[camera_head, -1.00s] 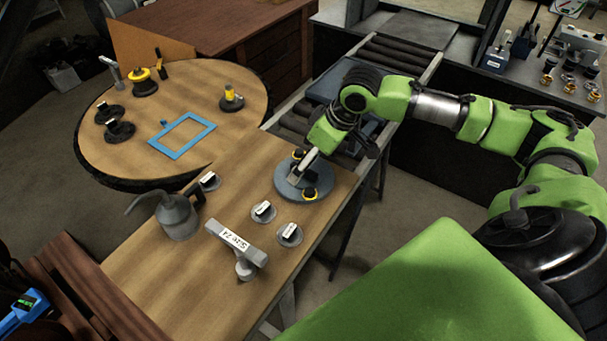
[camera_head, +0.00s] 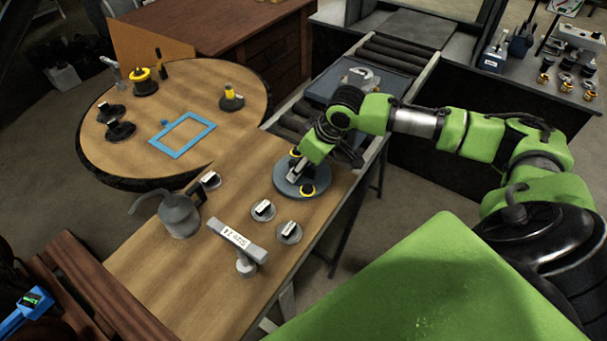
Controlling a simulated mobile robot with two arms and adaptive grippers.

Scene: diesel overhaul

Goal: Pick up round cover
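The round cover (camera_head: 288,188) is a flat grey disc on the far right corner of the wooden workbench, close to its edge. It has yellow-and-black knobs (camera_head: 307,190) near its rim. My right gripper (camera_head: 296,172) is over the middle of the disc, pointing down and to the left. The gripper and wrist hide the middle and far right part of the cover. I cannot tell whether the fingers touch anything or how far they are apart. My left gripper is not in view.
Small grey discs with white-topped handles (camera_head: 263,210), a grey T-shaped tool (camera_head: 237,241) and an oil can (camera_head: 179,213) stand on the bench. A round table (camera_head: 215,92) with a blue frame (camera_head: 182,135) is behind left. A roller conveyor (camera_head: 402,52) holds a dark tray (camera_head: 395,82).

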